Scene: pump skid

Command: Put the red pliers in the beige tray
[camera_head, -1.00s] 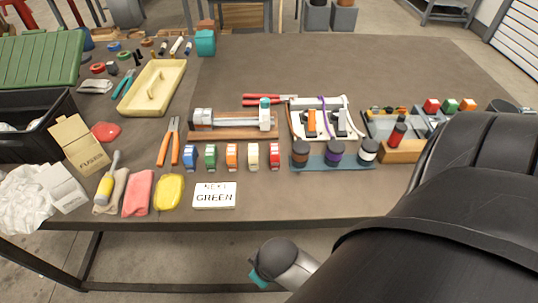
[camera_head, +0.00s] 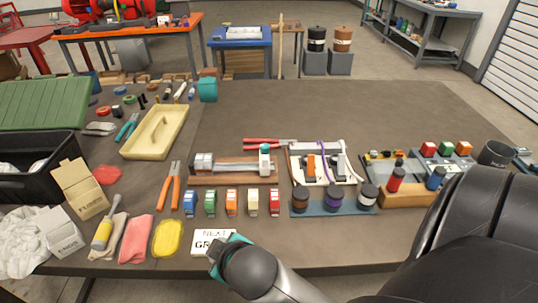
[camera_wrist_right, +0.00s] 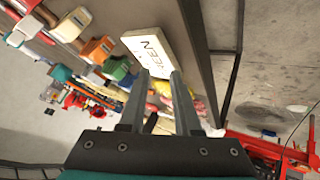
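The red pliers (camera_head: 266,144) lie on the table behind the wooden stand, with red handles to the left. Their head end reaches the back of the white-and-wood holder. The beige tray (camera_head: 136,146) is on the table's left half, left of the pliers, with a beige raised piece inside. My right gripper (camera_wrist_right: 160,75) is open, with nothing between its fingers in the right wrist view. In the head view it is at the front table edge by the NEXT GREEN card (camera_head: 203,241), well in front of the pliers; its fingers are hidden there. My left gripper is not in view.
A wooden stand (camera_head: 232,180), a row of coloured small blocks (camera_head: 231,203) and a jar rack (camera_head: 333,208) stand between the front edge and the pliers. Orange-handled pliers (camera_head: 170,188) lie between tray and stand. The table behind the red pliers is clear.

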